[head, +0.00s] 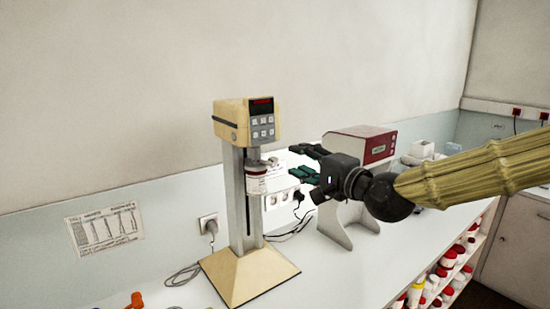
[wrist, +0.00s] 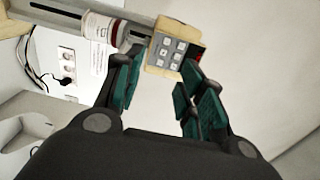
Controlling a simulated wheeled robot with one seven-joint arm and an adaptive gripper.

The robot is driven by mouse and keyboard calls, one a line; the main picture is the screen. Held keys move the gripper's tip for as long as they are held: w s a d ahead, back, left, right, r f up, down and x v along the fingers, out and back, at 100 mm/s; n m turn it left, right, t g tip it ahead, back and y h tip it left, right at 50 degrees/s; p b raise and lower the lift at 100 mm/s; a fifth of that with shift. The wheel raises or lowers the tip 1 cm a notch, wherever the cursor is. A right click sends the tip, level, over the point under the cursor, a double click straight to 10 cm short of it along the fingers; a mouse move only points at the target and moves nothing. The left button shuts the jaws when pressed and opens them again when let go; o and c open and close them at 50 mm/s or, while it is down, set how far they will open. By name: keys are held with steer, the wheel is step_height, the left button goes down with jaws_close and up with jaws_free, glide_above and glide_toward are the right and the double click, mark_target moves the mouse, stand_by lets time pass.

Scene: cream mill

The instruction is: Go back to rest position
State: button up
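My gripper (head: 306,164) is open and empty in the head view, to the right of the cream mill (head: 248,125) and apart from it. In the wrist view my gripper's green-padded fingers (wrist: 158,88) are spread, with the mill's keypad head (wrist: 170,50) beyond them. A white jar with a dark red band (head: 256,182) sits on the mill's column under its head. The jar also shows in the wrist view (wrist: 98,28).
A red and white machine (head: 372,146) stands behind my gripper on the white counter (head: 330,275). Shelves below hold several red-capped bottles (head: 440,275). Wall sockets (head: 208,223) and cables lie behind the mill. An orange object (head: 135,300) is at the front left.

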steer(key=s+d+f+n+g+h, duration=0.1)
steer(key=s+f+g+h, duration=0.15)
steer(key=f, duration=1.55)
steer(key=s+f+n+g+h, duration=0.1)
steer(key=f+n+g+h, duration=0.15)
steer(key=f, duration=1.45)
steer(key=s+d+f+n+g+h, duration=0.1)
steer(key=s+d+f+g, duration=0.15)
steer(key=s+f, duration=0.6)
steer(key=s+d+f+n+g+h, duration=0.1)
steer(key=s+d+f+g, duration=0.15)
steer(key=s+f, duration=0.6)
steer(key=s+d+f+n+g+h, duration=0.2)
steer(key=s+d+f, duration=0.3)
steer(key=s+f, duration=0.4)
steer(key=s+d+f+n+g+h, duration=0.25)
steer(key=s+d+f, duration=0.35)
steer(key=s, duration=0.5)
step_height(320, 180, down, 13)
steer(key=b, duration=1.2)
steer(key=shift+a+f+y, duration=0.15)
steer(key=shift+a+y, duration=0.3)
